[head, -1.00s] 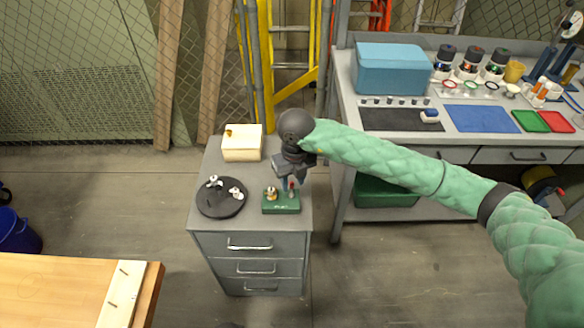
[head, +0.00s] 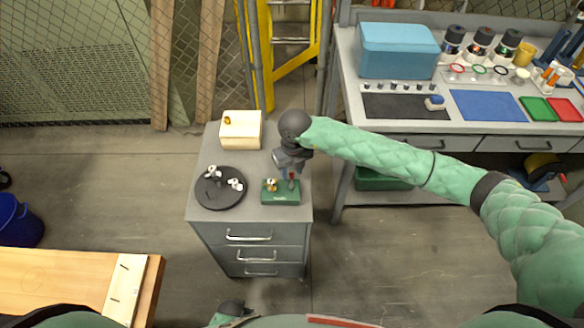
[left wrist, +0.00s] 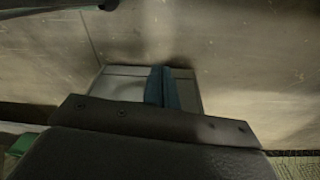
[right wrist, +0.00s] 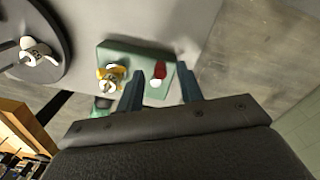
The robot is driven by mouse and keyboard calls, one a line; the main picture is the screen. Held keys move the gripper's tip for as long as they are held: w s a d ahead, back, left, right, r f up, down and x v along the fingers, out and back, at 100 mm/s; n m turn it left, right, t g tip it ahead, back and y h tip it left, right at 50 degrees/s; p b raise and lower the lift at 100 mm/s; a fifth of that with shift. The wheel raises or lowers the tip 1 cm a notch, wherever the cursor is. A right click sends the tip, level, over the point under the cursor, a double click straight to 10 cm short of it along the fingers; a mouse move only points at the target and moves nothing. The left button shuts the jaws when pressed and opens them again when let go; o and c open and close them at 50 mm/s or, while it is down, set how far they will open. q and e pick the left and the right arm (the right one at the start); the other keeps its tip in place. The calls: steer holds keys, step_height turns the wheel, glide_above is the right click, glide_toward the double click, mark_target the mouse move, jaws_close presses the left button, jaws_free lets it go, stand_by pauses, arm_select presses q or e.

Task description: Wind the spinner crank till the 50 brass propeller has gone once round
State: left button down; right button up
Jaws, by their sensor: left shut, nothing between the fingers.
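The spinner is a green block (head: 281,198) on top of the grey drawer cabinet. The brass propeller (head: 270,185) is mounted on its left part and also shows in the right wrist view (right wrist: 112,76). The crank's red handle (right wrist: 160,70) stands on the right part of the block. My right gripper (right wrist: 161,88) is open, its two blue fingers apart on either side of the red handle's line in the right wrist view. I cannot tell whether they touch it. My left gripper (left wrist: 162,86) is shut and empty, pointing at the floor, away from the spinner.
A black round tray (head: 220,203) with white propellers lies left of the spinner. A cream box (head: 241,130) with a brass piece on it stands behind. A workbench (head: 349,70) is to the right, and a wooden table (head: 60,285) is at the lower left.

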arm_select(q)
steer(key=shift+a+f, duration=0.1)
steer(key=shift+f, duration=0.25)
arm_select(e)
steer(key=shift+f, duration=0.4)
jaws_close()
steer(key=shift+a+n+b, duration=0.15)
steer(key=shift+n+b, duration=0.45)
steer(key=shift+b, duration=0.65)
arm_select(q)
step_height(320, 180, up, 6)
steer(key=d, duration=0.1)
steer(key=shift+w+d, duration=0.3)
steer(key=shift+w, duration=0.15)
steer(key=shift+r, duration=0.1)
arm_select(e)
jaws_free()
